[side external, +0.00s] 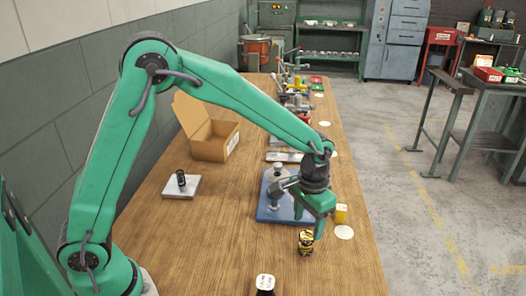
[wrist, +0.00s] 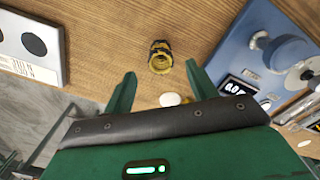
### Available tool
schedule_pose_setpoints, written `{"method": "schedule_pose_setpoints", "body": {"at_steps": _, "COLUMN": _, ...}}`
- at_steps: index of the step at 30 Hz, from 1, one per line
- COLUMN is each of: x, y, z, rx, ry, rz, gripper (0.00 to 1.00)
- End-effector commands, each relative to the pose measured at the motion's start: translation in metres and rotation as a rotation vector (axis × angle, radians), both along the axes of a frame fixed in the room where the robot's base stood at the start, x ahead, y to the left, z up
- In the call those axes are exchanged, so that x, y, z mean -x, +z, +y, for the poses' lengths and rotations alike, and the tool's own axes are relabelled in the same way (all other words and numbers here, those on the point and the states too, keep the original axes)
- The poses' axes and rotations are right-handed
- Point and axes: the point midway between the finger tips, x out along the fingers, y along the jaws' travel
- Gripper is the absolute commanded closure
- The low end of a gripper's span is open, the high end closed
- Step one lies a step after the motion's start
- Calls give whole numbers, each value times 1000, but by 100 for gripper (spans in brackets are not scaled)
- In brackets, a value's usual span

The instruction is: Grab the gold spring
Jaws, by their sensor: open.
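The gold spring (side external: 306,243) is a small gold coil with black parts, standing on the wooden table near its right edge in the side external view. In the wrist view the gold spring (wrist: 160,57) appears end-on, with a dark opening. My gripper (side external: 314,226) points down close above the spring in the side view. In the wrist view my gripper (wrist: 161,69) has its two green fingers spread, with the spring centred just beyond their tips. Nothing is held. Whether a fingertip touches the spring cannot be told.
A blue-based device (side external: 268,210) stands just behind my gripper. A yellow block (side external: 341,214) and white disc (side external: 344,232) are to the right. An open cardboard box (side external: 212,140) and a white plate (side external: 181,187) with a black cylinder are further left. The table's left-front area is clear.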

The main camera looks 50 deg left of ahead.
Motion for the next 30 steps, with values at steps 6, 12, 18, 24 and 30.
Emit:
{"method": "schedule_pose_setpoints", "body": {"at_steps": 6, "x": 0, "y": -8, "z": 0, "rx": 0, "ry": 0, "rz": 2, "gripper": 43}}
{"method": "schedule_pose_setpoints", "body": {"at_steps": 12, "x": 0, "y": -23, "z": 0, "rx": 0, "ry": 0, "rz": 1, "gripper": 43}}
{"method": "schedule_pose_setpoints", "body": {"at_steps": 18, "x": 0, "y": -26, "z": 0, "rx": 0, "ry": 0, "rz": 0, "gripper": 43}}
{"method": "schedule_pose_setpoints", "body": {"at_steps": 24, "x": 0, "y": -36, "z": 1, "rx": 0, "ry": 0, "rz": 3, "gripper": 43}}
{"method": "schedule_pose_setpoints", "body": {"at_steps": 30, "x": -1, "y": -59, "z": 1, "rx": 0, "ry": 0, "rz": 3, "gripper": 43}}
